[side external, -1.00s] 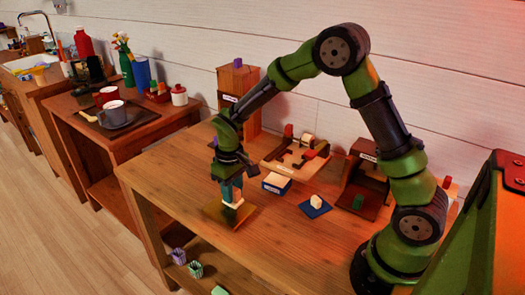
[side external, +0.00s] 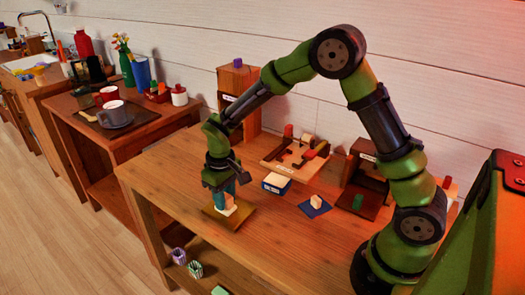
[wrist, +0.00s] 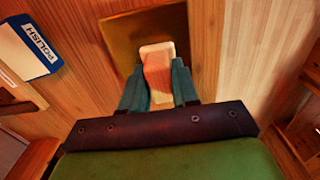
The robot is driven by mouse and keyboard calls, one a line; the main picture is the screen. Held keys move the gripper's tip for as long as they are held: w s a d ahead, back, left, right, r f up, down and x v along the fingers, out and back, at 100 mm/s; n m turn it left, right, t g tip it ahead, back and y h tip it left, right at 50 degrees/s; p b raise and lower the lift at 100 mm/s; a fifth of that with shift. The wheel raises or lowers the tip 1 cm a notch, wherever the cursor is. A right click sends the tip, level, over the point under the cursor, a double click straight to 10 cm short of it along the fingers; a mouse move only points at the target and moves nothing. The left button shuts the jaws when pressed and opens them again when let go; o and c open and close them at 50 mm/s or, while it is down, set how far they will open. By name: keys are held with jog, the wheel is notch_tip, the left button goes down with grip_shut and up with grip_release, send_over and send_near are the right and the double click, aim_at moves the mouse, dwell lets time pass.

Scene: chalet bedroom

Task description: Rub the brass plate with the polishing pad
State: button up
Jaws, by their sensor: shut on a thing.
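The brass plate (side external: 240,221) lies flat near the left front part of the wooden table. It also shows in the wrist view (wrist: 121,38), partly covered. My gripper (side external: 226,193) points down over the plate and is shut on the polishing pad (wrist: 157,62), a pale block with a wider white base. In the side view the pad (side external: 225,208) sits low over the plate and looks to be in contact with it, though its underside is hidden. The teal fingers (wrist: 159,88) are on both sides of the block.
A box lettered POLISH (wrist: 30,45) is on the table right of the plate in the side view. A blue mat (side external: 304,209) with a small pale block (side external: 316,201) lies further right. A wooden tray with blocks (side external: 272,160) stands behind. Bare table lies in front.

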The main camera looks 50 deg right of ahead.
jog(key=d, duration=0.5)
jog(key=shift+s+a, duration=0.2)
jog(key=shift+s, duration=0.15)
jog(key=shift+a, duration=3.85)
jog(key=shift+w+d, duration=0.1)
jog(key=shift+d, duration=3.9)
notch_tip(320, 180, up, 8)
jog(key=shift+a+r, duration=0.1)
jog(key=shift+a, duration=0.05)
